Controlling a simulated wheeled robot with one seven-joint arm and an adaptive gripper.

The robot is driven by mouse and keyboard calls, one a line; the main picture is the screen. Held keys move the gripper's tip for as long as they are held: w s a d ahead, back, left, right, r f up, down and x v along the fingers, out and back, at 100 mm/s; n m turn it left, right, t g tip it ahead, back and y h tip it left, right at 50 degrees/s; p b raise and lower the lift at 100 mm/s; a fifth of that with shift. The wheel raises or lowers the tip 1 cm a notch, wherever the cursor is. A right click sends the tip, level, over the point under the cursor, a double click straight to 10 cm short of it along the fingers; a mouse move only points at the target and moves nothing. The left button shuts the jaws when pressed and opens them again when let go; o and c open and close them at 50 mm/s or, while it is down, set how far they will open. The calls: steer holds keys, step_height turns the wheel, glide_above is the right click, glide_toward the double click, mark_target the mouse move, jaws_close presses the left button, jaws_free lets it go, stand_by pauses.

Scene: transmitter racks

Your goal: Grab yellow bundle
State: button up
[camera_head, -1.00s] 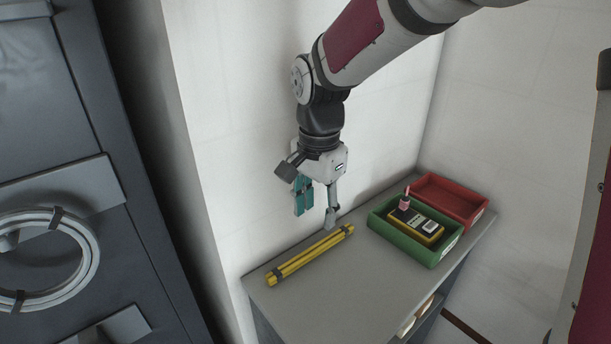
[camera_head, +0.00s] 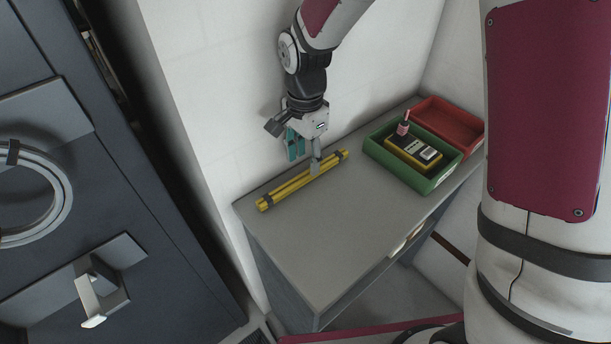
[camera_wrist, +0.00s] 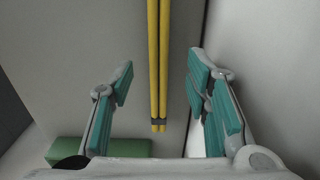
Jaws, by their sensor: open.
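The yellow bundle (camera_head: 290,188) is a set of long yellow rods with dark bands near its ends. It lies on the grey cabinet top (camera_head: 330,232), close to the white wall. My gripper (camera_head: 303,158) points down just above the bundle, near its right half, with teal pads on the fingers. In the wrist view the bundle (camera_wrist: 159,60) runs lengthwise between the two open fingers (camera_wrist: 165,90), with clear space on both sides. One dark band shows at its near end there. Whether a finger touches the bundle cannot be told from the head view.
A green bin (camera_head: 377,158) holding a yellow device (camera_head: 412,153) and a pink-topped item (camera_head: 402,127) stands right of the bundle. A red bin (camera_head: 463,127) is behind it. The white wall (camera_head: 215,130) is close behind my gripper. The cabinet top's front is clear.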

mark_target(305, 174)
steer(key=shift+s+f, duration=0.1)
steer(key=shift+f, duration=2.3)
jaws_close()
